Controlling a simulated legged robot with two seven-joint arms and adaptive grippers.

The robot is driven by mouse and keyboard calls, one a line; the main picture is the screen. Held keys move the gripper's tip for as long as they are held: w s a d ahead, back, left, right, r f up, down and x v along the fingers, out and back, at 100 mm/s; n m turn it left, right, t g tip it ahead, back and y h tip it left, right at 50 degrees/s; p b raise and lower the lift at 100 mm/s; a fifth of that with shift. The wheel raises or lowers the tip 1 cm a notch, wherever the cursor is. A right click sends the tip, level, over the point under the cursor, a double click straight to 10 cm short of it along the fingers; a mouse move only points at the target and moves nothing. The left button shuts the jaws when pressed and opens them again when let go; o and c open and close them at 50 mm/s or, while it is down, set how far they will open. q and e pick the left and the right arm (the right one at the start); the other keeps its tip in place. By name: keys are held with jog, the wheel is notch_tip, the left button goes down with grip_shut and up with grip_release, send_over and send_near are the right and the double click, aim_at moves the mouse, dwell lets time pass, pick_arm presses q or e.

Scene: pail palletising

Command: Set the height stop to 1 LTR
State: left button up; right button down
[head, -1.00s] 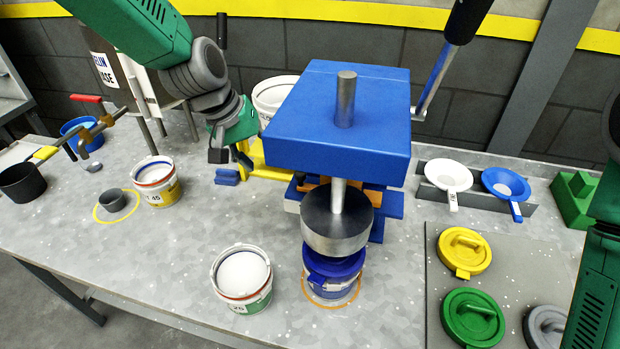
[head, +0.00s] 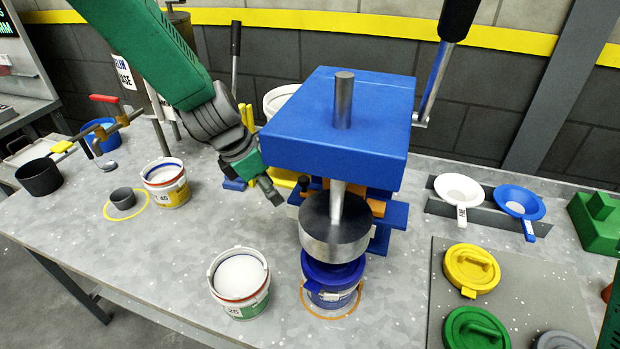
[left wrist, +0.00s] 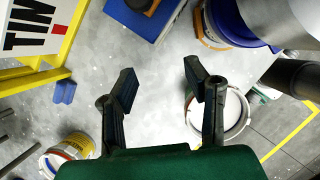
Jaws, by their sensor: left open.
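The blue press (head: 340,120) stands mid-table with its steel disc (head: 335,240) over a blue-lidded pail (head: 330,290). Orange parts (head: 377,206) show low behind the disc; which one is the height stop, and any 1 LTR mark, I cannot make out. My left gripper (head: 272,190) is just left of the press's lower part, angled down, open and empty. In the left wrist view its two fingers (left wrist: 160,86) are spread over bare table. The blue press base (left wrist: 150,18) with a dark part on it shows beyond them. My right gripper is out of view.
A white-filled pail (head: 240,280) stands left of the blue-lidded one. A yellow-labelled pail (head: 165,183) is further left. Lids (head: 471,270) lie on a grey mat at right, sieves (head: 520,202) behind. A yellow stand (left wrist: 40,60) is beside my left gripper.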

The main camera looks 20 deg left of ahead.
aim_at(299, 178)
pick_arm(q)
jog(key=w+d, duration=0.2)
jog(key=w, duration=0.1)
jog(key=w+d+p, duration=0.1)
jog(key=shift+w+d+f, duration=0.15)
jog(key=shift+w, duration=0.25)
jog(key=shift+w+d+f, duration=0.15)
jog(key=shift+w+d, duration=0.05)
jog(key=shift+d, duration=0.25)
jog(key=shift+w+d+f, duration=0.1)
jog(key=shift+w+d, duration=0.1)
jog(key=shift+d, duration=0.2)
jog(key=shift+w+d+f, duration=0.1)
jog(key=shift+d+f, duration=0.1)
jog(key=shift+d, duration=0.4)
jog(key=shift+a, duration=0.25)
jog(key=c, duration=0.3)
jog(key=shift+a, duration=0.2)
grip_shut()
jog(key=shift+a+f, duration=0.1)
jog(key=shift+a, duration=0.15)
jog(key=shift+a+p, duration=0.4)
jog(key=shift+p, duration=0.65)
jog(key=shift+d, duration=0.1)
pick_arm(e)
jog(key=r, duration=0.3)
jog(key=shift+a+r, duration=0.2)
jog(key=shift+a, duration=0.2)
